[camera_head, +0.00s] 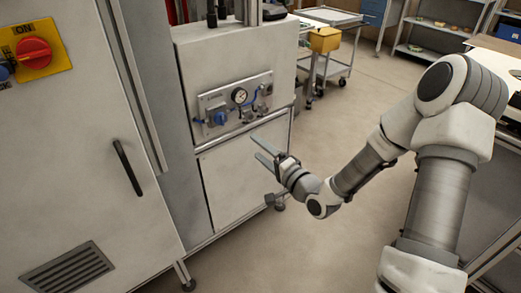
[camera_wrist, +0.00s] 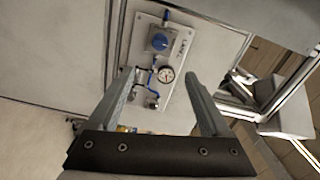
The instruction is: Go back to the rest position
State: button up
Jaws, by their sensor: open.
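My gripper (camera_head: 262,152) is open, its two long grey fingers apart with nothing between them. In the head view it is in the middle of the picture, in front of the pale machine cabinet. In the wrist view the gripper (camera_wrist: 160,90) points toward a valve panel (camera_wrist: 160,55) with a blue knob, a round gauge and small fittings. The panel also shows in the head view (camera_head: 215,100), above and left of the fingertips. The fingers appear apart from the panel, though the exact gap cannot be told.
A tall grey cabinet (camera_head: 75,160) with a red switch (camera_head: 34,53), a black handle (camera_head: 128,168) and a vent stands at the left. A cart with a yellow bin (camera_head: 325,40) and shelves (camera_head: 432,35) are at the back. A bench stands at the right edge. The middle floor (camera_head: 300,245) is clear.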

jog(key=s+d+r+n+g+h, duration=0.65)
jog(key=s+d+r+h, duration=0.25)
jog(key=d+r+h, duration=0.15)
jog(key=s+a+r+n+g, duration=0.1)
jog(key=s+r, duration=0.1)
jog(key=s, duration=0.8)
jog(key=s+a+r+n+g, duration=0.1)
jog(key=s+r+n+g, duration=0.15)
jog(key=s, duration=0.85)
notch_tip(320, 180, up, 16)
jog(key=w+p, duration=0.1)
jog(key=p, duration=1.5)
jog(key=shift+d+m+t, duration=0.3)
jog(key=shift+d+m, duration=0.05)
jog(key=shift+m, duration=0.05)
jog(key=shift+y, duration=0.25)
jog(key=c, duration=0.5)
jog(key=shift+a, duration=0.2)
